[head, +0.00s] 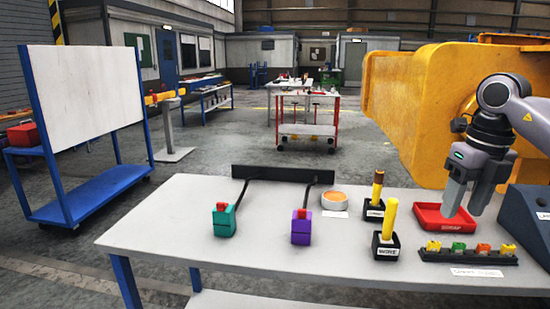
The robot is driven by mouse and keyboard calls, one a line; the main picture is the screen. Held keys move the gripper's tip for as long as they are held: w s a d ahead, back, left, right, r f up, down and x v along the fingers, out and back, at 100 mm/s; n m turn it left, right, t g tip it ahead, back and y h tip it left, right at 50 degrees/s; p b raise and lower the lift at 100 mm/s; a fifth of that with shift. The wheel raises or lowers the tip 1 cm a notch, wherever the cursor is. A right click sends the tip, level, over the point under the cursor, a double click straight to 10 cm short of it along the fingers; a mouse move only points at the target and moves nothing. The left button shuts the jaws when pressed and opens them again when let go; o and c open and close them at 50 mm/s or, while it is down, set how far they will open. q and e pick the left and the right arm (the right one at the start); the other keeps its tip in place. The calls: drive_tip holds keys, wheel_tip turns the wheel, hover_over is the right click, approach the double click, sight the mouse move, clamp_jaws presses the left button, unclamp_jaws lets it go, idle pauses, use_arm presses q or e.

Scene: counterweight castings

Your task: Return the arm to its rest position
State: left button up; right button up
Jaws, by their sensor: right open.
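My right gripper (465,208) hangs fingers down over the red tray (430,215) at the right end of the grey-white table (165,217). Its fingers are apart and nothing shows between them. The grey arm comes in from the right edge. The fingers hide part of the tray. I cannot tell whether the fingertips touch it. My left gripper is not in view.
A green block (224,220) and a purple block (301,227) stand by a black bar. A large yellow casting (410,100) stands behind.

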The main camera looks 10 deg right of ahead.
drive_tip(key=w+a+f+n+g+y, duration=0.1)
drive_tip(key=a+f+n+y, duration=0.15)
drive_tip(key=a+f, duration=0.4)
drive_tip(key=w+a+f+n+y, duration=0.1)
drive_tip(key=a+f+y, duration=0.2)
drive_tip(key=a, duration=0.6)
drive_tip(key=s+a+f+m+t+y, duration=0.1)
drive_tip(key=s+a+m+y, duration=0.15)
drive_tip(key=a+y, duration=0.5)
drive_tip(key=s+a+f+m+t+y, duration=0.1)
drive_tip(key=s+a+f+m+y, duration=0.3)
drive_tip(key=a, duration=0.7)
drive_tip(key=d+f+m+t+h, duration=0.45)
drive_tip(key=f+m+t, duration=0.2)
drive_tip(key=m, duration=0.45)
drive_tip(key=d+f+m+t+h, duration=0.45)
drive_tip(key=m+t, duration=0.35)
drive_tip(key=m, duration=0.3)
drive_tip(key=s+d+f+m+g+h, duration=0.2)
drive_tip(key=s+f+m+g+h, duration=0.1)
drive_tip(key=s+f, duration=0.3)
drive_tip(key=s+d+f+m+g+h, duration=0.3)
drive_tip(key=s+f+m, duration=0.2)
drive_tip(key=f, duration=0.5)
drive_tip(key=shift+s, duration=1.25)
drive_tip(key=shift+d, duration=0.1)
drive_tip(key=shift+c, duration=0.9)
drive_tip(key=shift+d, duration=0.1)
